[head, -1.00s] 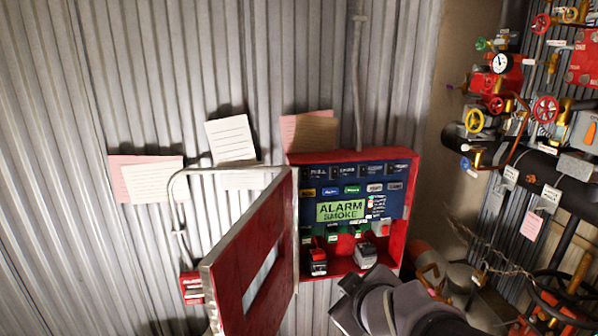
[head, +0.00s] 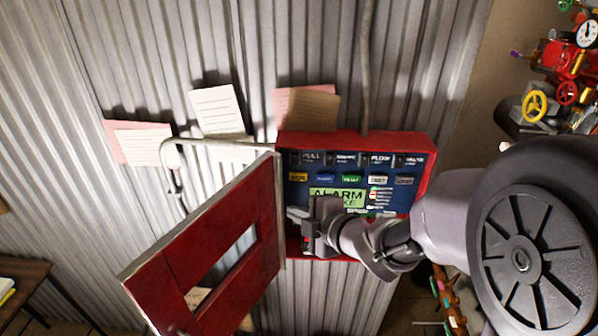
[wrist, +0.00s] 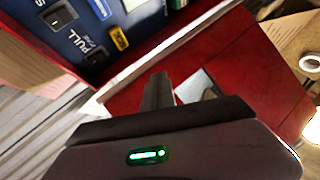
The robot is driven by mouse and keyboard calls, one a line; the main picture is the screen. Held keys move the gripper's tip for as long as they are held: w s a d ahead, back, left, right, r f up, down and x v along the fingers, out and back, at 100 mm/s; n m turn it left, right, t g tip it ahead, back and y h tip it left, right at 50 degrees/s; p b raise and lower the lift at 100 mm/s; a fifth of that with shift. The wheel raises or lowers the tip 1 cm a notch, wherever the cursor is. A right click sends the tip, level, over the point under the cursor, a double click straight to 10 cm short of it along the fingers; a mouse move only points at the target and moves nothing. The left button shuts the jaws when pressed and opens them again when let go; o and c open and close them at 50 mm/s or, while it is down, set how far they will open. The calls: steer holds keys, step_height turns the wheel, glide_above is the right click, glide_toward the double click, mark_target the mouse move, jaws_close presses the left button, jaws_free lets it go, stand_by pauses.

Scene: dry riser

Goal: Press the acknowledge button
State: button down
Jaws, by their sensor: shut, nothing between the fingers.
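The red alarm cabinet (head: 350,143) on the corrugated wall stands open, its door swung out to the left. Inside is a blue panel (head: 405,196) with a green display reading ALARM (head: 338,192) and a row of small coloured pieces, including yellow (head: 298,176), blue (head: 325,178) and green (head: 351,179). Their lettering is too small to tell which is acknowledge. My gripper (head: 305,220) is shut and empty, in front of the panel's lower left, covering part of the display and what lies below it. The wrist view shows its fingers (wrist: 158,92) near the door; contact cannot be told.
The red door (head: 190,230), with a window slot, reaches out left of my gripper. Notes (head: 218,108) hang on the wall above. Pipes and valve wheels (head: 536,105) are at the right. A small table (head: 20,275) stands at lower left.

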steer(key=p, duration=0.3)
glide_toward(293, 181)
steer(key=w+a+f, duration=0.1)
steer(key=a+f, duration=0.2)
steer(key=a, duration=0.1)
steer(key=shift+w+d+r, duration=0.15)
steer(key=shift+w+d, duration=0.05)
steer(key=shift+w, duration=0.65)
stand_by(0.9)
steer(key=shift+w, duration=0.4)
steer(key=shift+w, duration=0.5)
stand_by(0.6)
steer(key=shift+s, duration=0.15)
steer(key=shift+s+b, duration=0.35)
steer(key=shift+s, duration=0.4)
steer(key=shift+s, duration=0.1)
